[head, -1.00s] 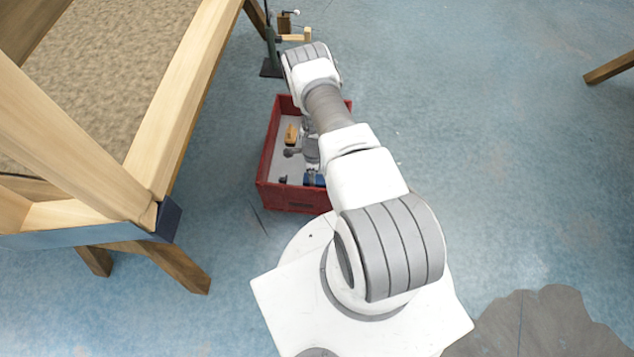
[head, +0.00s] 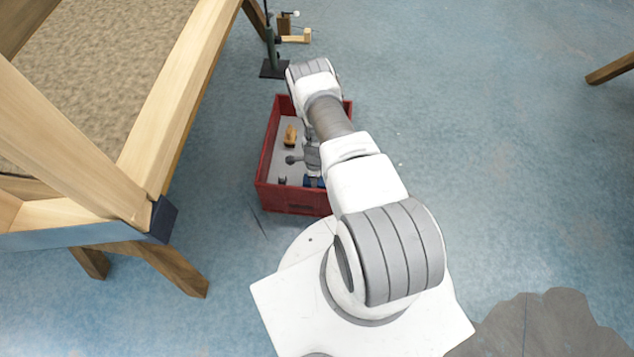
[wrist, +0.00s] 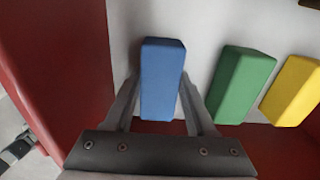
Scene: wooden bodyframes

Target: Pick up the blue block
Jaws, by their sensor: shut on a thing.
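The blue block (wrist: 162,80) is in the wrist view, between the two fingers of my gripper (wrist: 162,100). The fingers are shut on its sides. I cannot tell whether the block touches the crate floor.
A green block (wrist: 240,85) and a yellow block (wrist: 294,90) lie to the right of the blue one in the red crate (head: 268,150). An orange-brown item (head: 290,135) lies farther back in the crate. A wooden frame (head: 180,100) stands at left.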

